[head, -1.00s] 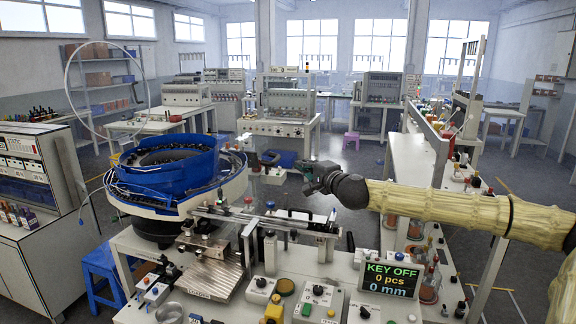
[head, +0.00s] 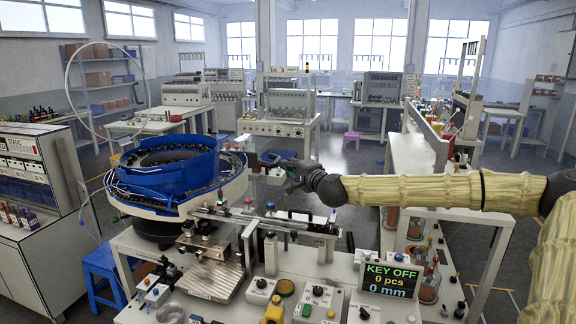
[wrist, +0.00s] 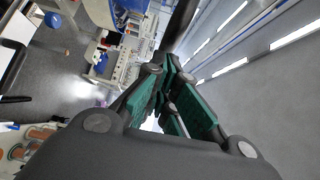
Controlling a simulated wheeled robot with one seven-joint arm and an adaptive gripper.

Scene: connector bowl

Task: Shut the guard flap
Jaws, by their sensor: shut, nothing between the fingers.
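I cannot make out the guard flap for certain. A faint see-through panel (head: 260,186) stands just right of the feeder bowl, above the feed track (head: 262,220), and may be it. Whether it is open or shut is unclear. My gripper (head: 286,174) is to the right of the bowl, raised above and behind the track, pointing left. Its fingers are shut and empty. In the wrist view its green-padded fingers (wrist: 168,84) come together, with no flap visible between them. The blue feeder bowl (head: 168,165) holds dark parts.
A display (head: 389,279) reading KEY OFF, 0 pcs, 0 mm stands at the bench's front right. Switch boxes (head: 318,298) and a ribbed metal plate (head: 211,281) lie along the front. A blue stool (head: 103,275) is at left. The air above the track is mostly clear.

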